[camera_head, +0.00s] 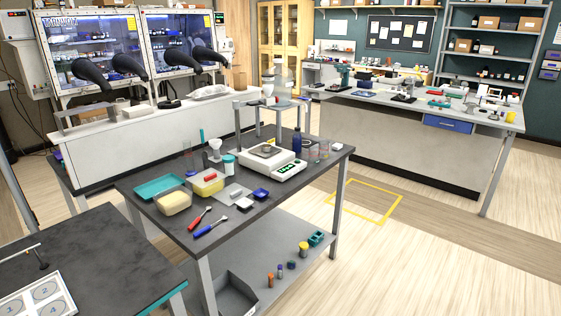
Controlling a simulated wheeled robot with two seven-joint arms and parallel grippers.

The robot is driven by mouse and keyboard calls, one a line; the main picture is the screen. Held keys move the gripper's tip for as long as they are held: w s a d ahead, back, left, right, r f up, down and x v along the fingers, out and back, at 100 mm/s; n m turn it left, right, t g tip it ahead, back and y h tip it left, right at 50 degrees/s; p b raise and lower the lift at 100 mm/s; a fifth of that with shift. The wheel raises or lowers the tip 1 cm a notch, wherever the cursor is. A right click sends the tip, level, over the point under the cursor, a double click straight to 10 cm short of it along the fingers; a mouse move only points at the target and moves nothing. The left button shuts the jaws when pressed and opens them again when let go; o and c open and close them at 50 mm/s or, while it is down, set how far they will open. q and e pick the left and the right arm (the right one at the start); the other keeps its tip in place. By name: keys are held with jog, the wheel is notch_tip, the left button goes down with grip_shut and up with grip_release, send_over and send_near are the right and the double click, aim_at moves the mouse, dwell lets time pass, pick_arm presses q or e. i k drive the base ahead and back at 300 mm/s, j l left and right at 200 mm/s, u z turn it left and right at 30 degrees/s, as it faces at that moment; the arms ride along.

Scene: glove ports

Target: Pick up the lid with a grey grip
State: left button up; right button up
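A flat pale grey piece with a small raised grey block on it, which looks like the lid with a grey grip (234,195), lies on the dark-topped table in the middle. It is small here, so I cannot be sure of its shape. A yellow box with a red grip on top (207,184) stands just left of it. A pale yellow box (174,202) stands further left. A small dark blue object (261,194) lies close on its right. Neither of my grippers shows in the head view.
The dark-topped table (275,210) also holds a teal tray (160,186), red and blue handled tools (210,228), a white scale (275,163) and upright vessels. Its lower shelf holds a grey bin (237,297). A nearer dark table (110,255) carries a numbered white mat (40,297). Floor right is clear.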

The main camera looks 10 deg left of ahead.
aim_at(235, 192)
jog(key=i+u, duration=0.1)
jog(key=u, duration=0.7)
jog(key=i+l+u, duration=0.3)
jog(key=l, duration=0.15)
jog(key=i+l+u, duration=0.1)
jog(key=l+u, duration=0.15)
jog(key=l, duration=0.25)
jog(key=i+l+u, duration=0.1)
jog(key=l+u, duration=0.2)
jog(key=l, duration=0.2)
jog(key=l+u, duration=0.3)
jog(key=l, duration=0.25)
jog(key=i, duration=0.05)
